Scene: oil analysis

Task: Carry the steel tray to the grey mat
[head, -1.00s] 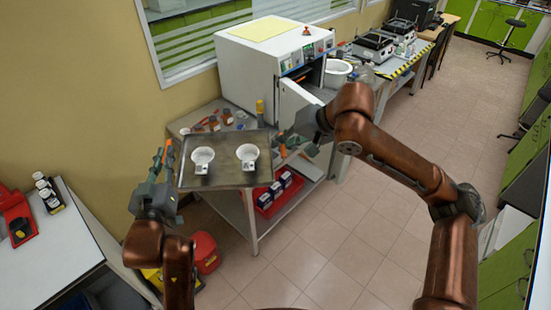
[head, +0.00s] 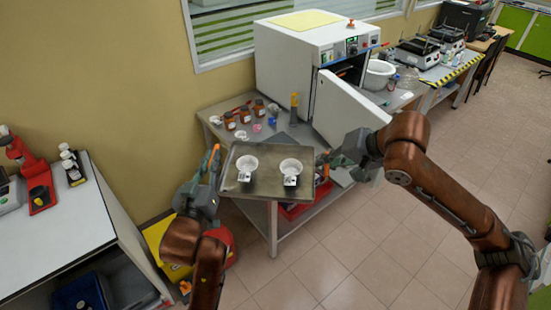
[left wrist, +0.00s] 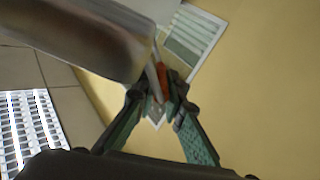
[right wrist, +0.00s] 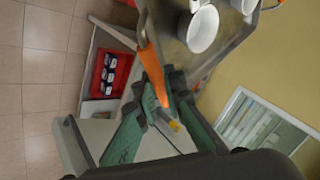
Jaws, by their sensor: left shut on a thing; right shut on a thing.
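The steel tray (head: 265,188) is held about level in front of the bench, with two white crucibles, left (head: 246,166) and right (head: 290,170), on it. My left gripper (head: 212,168) is shut on the tray's left orange handle (head: 214,157). My right gripper (head: 330,165) is shut on the right handle, seen in the right wrist view (right wrist: 150,62). The left wrist view shows the tray's underside (left wrist: 85,35) and the left handle between the fingers. A dark grey flat patch (head: 292,137) lies on the bench behind the tray; I cannot tell whether it is the mat.
A white furnace (head: 310,60) with its door (head: 345,108) open stands behind. Brown jars (head: 230,121) and a yellow-handled tool (head: 294,108) are on the bench (head: 213,111). A white table (head: 50,220) at left has free room. A yellow bin (head: 165,240) stands between.

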